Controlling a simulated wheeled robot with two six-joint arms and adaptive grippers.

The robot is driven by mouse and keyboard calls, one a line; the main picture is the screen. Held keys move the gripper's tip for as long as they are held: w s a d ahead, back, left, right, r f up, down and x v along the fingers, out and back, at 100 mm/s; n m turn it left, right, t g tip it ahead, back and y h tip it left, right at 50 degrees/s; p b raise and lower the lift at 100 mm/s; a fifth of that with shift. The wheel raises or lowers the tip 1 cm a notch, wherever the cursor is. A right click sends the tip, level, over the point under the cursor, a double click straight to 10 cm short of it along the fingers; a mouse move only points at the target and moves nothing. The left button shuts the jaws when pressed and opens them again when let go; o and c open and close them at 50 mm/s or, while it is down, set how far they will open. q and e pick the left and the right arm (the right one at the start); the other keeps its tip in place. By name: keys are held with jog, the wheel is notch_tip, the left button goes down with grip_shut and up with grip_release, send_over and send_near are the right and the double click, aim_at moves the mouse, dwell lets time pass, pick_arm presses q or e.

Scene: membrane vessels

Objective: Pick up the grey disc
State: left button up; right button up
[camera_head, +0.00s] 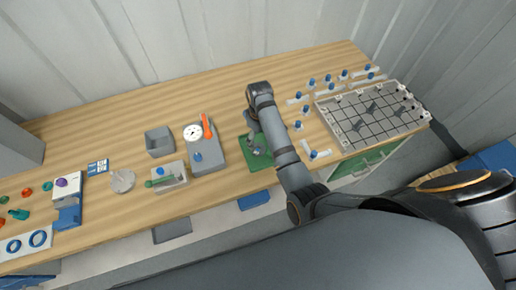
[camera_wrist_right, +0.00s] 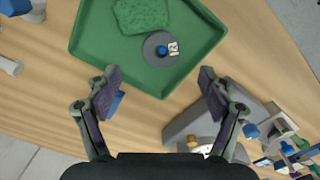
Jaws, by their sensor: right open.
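A grey disc (camera_wrist_right: 151,43) with a blue knob and a small white tag lies flat in a green tray (camera_wrist_right: 92,45), near the tray's rim in the right wrist view. A green textured pad lies beside it in the tray. My right gripper (camera_wrist_right: 158,80) is open and empty, its fingers apart above the tray's near edge, with the disc just beyond the gap between them. In the head view my right gripper (camera_head: 257,147) hangs over the green tray (camera_head: 262,164); my arm and gripper hide much of the tray there, and I cannot make out the disc. My left gripper is not in view.
A grey device (camera_head: 205,160) with a white dial and an orange part stands left of the tray. A grey open box (camera_head: 159,141) and a pale round piece (camera_head: 122,180) are farther left. A gridded rack (camera_head: 372,120) and several blue-capped pieces are to the right.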

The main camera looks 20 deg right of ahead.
aim_at(259, 150)
notch_tip(259, 150, down, 2)
jog(key=shift+w+d+f, duration=0.15)
jog(key=shift+f+p, duration=0.15)
jog(key=shift+p, duration=0.15)
jog(key=f, duration=0.2)
jog(key=f+p, duration=0.1)
jog(key=f, duration=0.1)
jog(key=shift+s+a, duration=0.25)
jog(key=shift+s, duration=0.05)
jog(key=shift+w+f, duration=0.1)
jog(key=shift+f, duration=0.35)
jog(key=c, duration=1.2)
jog(key=shift+c, duration=0.2)
jog(key=shift+r, duration=0.15)
